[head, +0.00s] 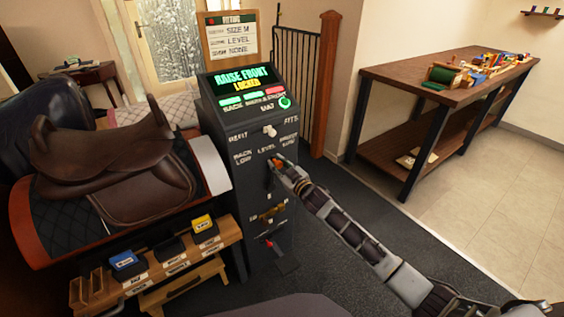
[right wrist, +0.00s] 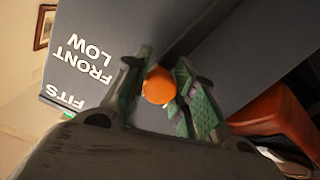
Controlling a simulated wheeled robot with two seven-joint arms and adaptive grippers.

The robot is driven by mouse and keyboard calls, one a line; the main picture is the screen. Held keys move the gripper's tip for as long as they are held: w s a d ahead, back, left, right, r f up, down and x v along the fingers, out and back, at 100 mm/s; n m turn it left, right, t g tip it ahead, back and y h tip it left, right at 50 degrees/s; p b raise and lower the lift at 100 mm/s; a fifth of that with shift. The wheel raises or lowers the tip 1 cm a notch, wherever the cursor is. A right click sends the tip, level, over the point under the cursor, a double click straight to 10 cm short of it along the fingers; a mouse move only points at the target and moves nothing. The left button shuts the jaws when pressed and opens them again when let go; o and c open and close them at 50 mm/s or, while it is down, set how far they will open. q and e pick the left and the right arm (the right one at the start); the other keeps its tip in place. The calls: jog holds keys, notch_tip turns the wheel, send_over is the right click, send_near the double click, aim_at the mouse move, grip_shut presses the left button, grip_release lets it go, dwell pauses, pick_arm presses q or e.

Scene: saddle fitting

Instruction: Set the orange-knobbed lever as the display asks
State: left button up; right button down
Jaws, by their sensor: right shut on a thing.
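The dark control cabinet (head: 258,190) stands in the middle of the head view. Its display (head: 243,78) reads "RAISE FRONT" in green and "LOCKED" in yellow. The orange knob (head: 276,161) of the lever is just below the printed words "LEVEL" and "FRONT LOW". In the right wrist view the orange knob (right wrist: 158,85) sits between the two green-padded fingers of my right gripper (right wrist: 162,92), which is shut on it. The gripper hides the lever's stem, so its exact setting is unclear. My left gripper is not in view.
A brown saddle (head: 113,160) rests on a stand left of the cabinet. A low rack (head: 183,261) with blue, black and yellow blocks is in front. A white knob (head: 269,131) and a red-tipped handle (head: 269,243) are on the cabinet. A workbench (head: 420,80) stands right.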

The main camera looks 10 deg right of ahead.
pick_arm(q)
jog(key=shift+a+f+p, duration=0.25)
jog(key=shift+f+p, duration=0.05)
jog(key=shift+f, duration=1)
pick_arm(e)
jog(key=shift+s+a+n, duration=0.25)
jog(key=shift+a+n, duration=0.35)
jog(key=shift+a, duration=0.1)
jog(key=c, duration=1.1)
grip_release()
jog(key=shift+c, duration=0.2)
jog(key=shift+s+d, duration=0.1)
jog(key=v, duration=1.1)
jog(key=shift+s, duration=0.4)
jog(key=shift+d, duration=0.1)
